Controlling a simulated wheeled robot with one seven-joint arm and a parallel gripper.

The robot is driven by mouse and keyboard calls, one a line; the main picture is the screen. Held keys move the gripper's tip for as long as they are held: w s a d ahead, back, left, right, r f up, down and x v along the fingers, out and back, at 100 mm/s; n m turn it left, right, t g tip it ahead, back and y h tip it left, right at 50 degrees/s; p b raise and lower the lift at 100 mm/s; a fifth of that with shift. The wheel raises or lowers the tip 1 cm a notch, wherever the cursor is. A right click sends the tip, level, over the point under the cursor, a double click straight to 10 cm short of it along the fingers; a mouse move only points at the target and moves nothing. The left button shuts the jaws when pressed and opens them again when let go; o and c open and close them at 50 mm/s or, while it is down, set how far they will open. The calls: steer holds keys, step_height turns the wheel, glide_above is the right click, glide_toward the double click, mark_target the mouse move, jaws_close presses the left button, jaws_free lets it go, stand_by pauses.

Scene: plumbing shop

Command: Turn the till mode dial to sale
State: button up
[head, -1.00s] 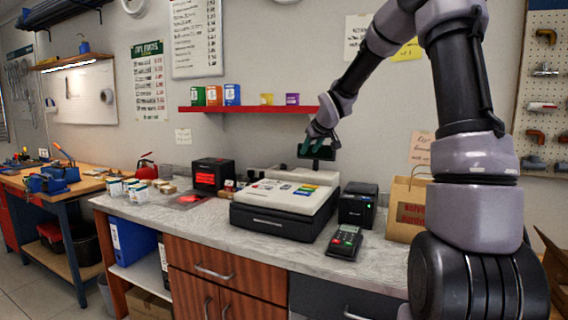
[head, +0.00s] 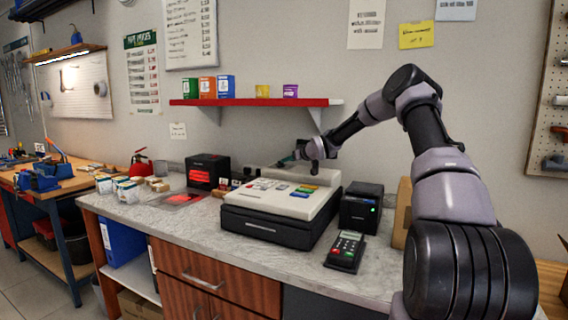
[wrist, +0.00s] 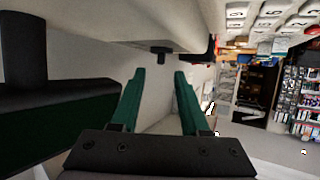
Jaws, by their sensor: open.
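The till (head: 285,200) is a cream register on a black drawer, standing on the counter. My gripper (head: 288,160) is at its back edge in the head view, small and partly hidden by my wrist. In the wrist view my gripper (wrist: 159,70) is open, its two green fingers apart and empty. A small black knob (wrist: 160,56), which looks like the mode dial, sticks out of the till's cream side (wrist: 120,25). It lies just beyond the fingertips, roughly centred between them, and is not gripped. Its markings and setting cannot be read.
A black post with a dark block (wrist: 50,125) stands close to the left finger in the wrist view. A black printer (head: 360,208) and card terminal (head: 345,250) sit right of the till. A red shelf (head: 255,102) hangs above. A black box (head: 207,171) stands to the left.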

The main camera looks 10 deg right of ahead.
mark_target(284, 168)
steer(key=x, duration=0.5)
jaws_close()
